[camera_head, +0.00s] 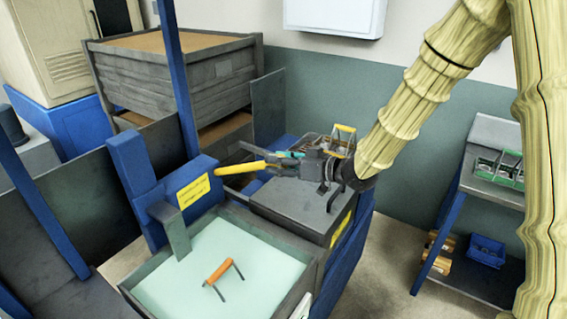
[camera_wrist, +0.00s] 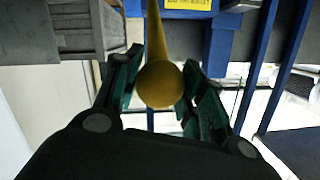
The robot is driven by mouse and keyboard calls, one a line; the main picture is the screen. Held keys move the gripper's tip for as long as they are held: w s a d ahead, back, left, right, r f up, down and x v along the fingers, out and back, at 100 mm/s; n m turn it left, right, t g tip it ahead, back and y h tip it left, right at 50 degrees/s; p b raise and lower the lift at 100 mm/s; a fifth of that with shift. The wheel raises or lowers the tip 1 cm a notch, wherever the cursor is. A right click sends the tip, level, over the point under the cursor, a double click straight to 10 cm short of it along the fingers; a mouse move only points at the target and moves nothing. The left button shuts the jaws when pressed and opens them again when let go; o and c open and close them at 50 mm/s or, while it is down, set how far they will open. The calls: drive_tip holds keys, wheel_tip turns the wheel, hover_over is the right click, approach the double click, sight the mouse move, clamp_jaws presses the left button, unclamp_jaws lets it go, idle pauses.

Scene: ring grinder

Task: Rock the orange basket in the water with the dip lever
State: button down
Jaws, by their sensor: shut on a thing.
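The dip lever (camera_head: 232,169) is a yellow bar sticking out to the right from a blue housing with a yellow label. My gripper (camera_head: 262,163) is shut on the lever near its free end. In the wrist view the lever's round yellow end (camera_wrist: 160,85) sits between the two dark green-edged fingers (camera_wrist: 158,95). The orange basket's handle (camera_head: 218,271) stands out of the pale green water in the tank (camera_head: 311,268). The handle has an orange grip and dark legs. The basket's body is hidden below the water.
A grey-topped cabinet (camera_head: 290,212) stands behind the tank, under my gripper. A basket with a yellow handle (camera_head: 343,133) is behind my wrist. A blue post (camera_head: 178,80) rises beside the lever housing. A shelf rack (camera_head: 458,225) with a green-handled basket stands at right, across open floor.

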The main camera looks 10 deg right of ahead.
drive_tip(key=shift+h, duration=0.4)
drive_tip(key=r+p, duration=0.1)
drive_tip(key=w+a+r+p, duration=0.1)
drive_tip(key=r, duration=0.1)
drive_tip(key=w+a+r+p, duration=0.1)
drive_tip(key=r, duration=0.1)
drive_tip(key=shift+w, duration=0.1)
drive_tip(key=shift+w+r, duration=0.15)
drive_tip(key=shift+r, duration=0.05)
drive_tip(key=shift+a, duration=0.1)
drive_tip(key=c, duration=1.3)
unclamp_jaws()
drive_tip(key=shift+r, duration=0.1)
drive_tip(key=o, duration=0.5)
drive_tip(key=shift+a, duration=0.1)
drive_tip(key=shift+f, duration=0.2)
